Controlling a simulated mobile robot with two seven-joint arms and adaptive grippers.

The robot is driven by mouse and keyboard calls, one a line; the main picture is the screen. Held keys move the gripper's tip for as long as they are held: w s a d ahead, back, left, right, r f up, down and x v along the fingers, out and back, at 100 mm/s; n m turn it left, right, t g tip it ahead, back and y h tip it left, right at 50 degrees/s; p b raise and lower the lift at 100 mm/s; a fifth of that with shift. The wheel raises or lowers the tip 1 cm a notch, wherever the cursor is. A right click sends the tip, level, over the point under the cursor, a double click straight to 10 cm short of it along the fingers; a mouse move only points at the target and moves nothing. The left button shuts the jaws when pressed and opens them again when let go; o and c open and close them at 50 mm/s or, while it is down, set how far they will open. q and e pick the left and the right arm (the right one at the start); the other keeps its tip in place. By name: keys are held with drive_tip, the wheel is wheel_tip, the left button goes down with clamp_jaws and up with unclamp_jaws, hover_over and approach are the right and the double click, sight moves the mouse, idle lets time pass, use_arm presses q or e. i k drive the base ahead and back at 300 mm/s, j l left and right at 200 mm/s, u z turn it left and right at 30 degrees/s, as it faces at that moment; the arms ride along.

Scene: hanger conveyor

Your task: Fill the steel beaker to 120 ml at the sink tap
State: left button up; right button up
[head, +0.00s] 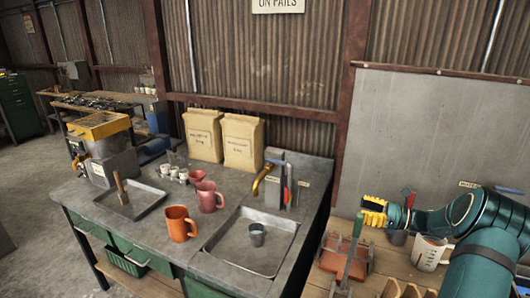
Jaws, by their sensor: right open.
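A small grey metal-looking cup, which looks like the steel beaker (257,238), stands upright in the sink basin (225,243). Its level and any marks are too small to read. The sink tap (262,179) has a brass spout and stands at the back of the sink, behind the beaker; I cannot tell if water runs. My right gripper (374,211) has yellow fingers and is open and apparently empty, over the wooden bench right of the sink, apart from the beaker. My left gripper is not in view.
Orange (179,225) and red mugs (208,197) stand left of the sink. Two paper bags (242,143) stand behind. A tray (130,200) holds a brush. A white measuring jug (429,252) and a green-handled tool (353,245) are on the wooden bench (385,270).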

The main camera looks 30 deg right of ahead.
sight(268, 160)
drive_tip(key=i, duration=0.9)
